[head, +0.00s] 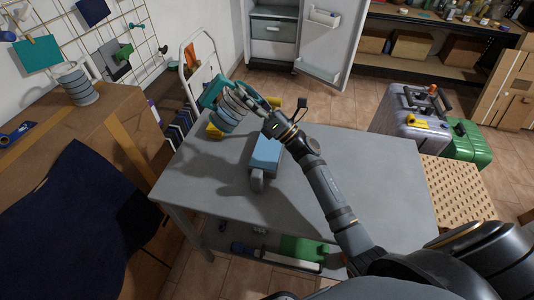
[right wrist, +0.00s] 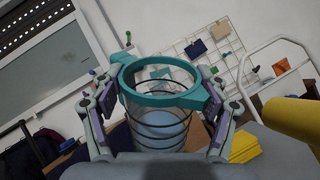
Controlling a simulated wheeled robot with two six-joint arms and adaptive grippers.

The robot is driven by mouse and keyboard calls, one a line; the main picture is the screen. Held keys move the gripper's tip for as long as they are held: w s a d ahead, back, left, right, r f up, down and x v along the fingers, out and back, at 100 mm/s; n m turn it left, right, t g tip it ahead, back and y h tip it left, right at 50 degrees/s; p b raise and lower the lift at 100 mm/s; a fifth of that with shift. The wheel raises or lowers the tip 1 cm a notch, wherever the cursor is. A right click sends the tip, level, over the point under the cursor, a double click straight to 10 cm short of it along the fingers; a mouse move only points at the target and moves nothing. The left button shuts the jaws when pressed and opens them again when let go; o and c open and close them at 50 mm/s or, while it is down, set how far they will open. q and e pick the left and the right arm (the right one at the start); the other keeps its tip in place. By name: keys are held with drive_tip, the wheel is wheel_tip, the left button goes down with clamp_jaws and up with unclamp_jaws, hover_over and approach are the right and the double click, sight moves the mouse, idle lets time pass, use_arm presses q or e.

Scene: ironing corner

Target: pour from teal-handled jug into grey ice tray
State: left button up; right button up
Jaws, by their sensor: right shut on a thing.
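The teal-handled jug (head: 230,110) is a clear, dark-banded cylinder with teal parts, held above the back left of the grey table. It leans in the head view. My right gripper (head: 247,101) is shut on it. In the right wrist view the jug (right wrist: 155,125) sits between the two fingers, its teal ring (right wrist: 165,66) uppermost and pale blue contents inside. No stream shows. I cannot make out a grey ice tray for certain; the jug and arm cover part of the tabletop. My left gripper is not in view.
A light blue block-like thing (head: 266,152) with a grey loop stands on the table (head: 345,165). Yellow items (head: 215,131) lie near the back edge. The table's right half is clear beyond my arm.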

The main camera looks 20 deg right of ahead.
drive_tip(key=c, duration=0.9)
drive_tip(key=shift+r+p, duration=2.6)
drive_tip(key=shift+r, duration=1.05)
drive_tip(key=shift+f, duration=0.1)
